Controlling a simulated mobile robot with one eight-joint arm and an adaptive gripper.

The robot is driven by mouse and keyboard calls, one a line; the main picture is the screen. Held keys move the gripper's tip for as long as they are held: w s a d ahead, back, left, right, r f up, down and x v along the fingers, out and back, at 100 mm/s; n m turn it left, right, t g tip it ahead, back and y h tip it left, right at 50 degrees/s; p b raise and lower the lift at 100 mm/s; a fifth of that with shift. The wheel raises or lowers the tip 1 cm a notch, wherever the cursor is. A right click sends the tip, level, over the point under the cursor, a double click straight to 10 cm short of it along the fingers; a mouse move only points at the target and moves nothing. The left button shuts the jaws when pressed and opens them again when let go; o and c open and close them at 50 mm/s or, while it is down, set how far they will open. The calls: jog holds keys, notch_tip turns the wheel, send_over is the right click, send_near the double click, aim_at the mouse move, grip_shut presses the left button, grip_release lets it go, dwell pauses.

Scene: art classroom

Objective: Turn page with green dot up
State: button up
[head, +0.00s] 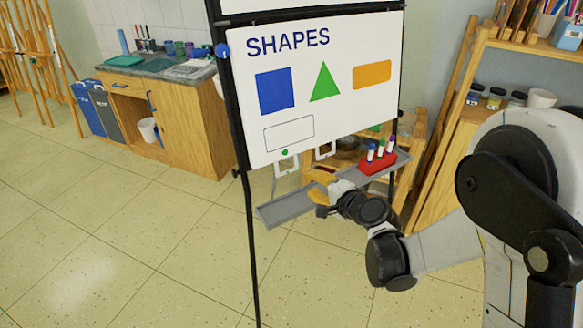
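The white page (335,95) hangs on a black-framed flip-chart stand. It reads SHAPES and shows a blue square, a green triangle, an orange rectangle and an empty outlined box. A green dot (285,152) is near its lower left edge, above a white loop-shaped tab (287,165). A second white tab (325,151) hangs farther right; its dot, if any, is not clear. My gripper (316,187), with orange-yellow fingers, is in front of the tray, below the page and right of the green-dot tab. It appears apart from both tabs. Its finger opening is too small to judge.
A grey tray (284,208) runs under the page, with a red marker holder (377,164) at its right. A wooden shelf (450,150) stands at right. A wooden counter (190,115) stands at back left. The floor at front left is clear.

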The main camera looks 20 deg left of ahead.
jog(key=b+x, duration=0.2)
jog(key=x, duration=1.2)
jog(key=shift+a+f, duration=0.2)
grip_shut()
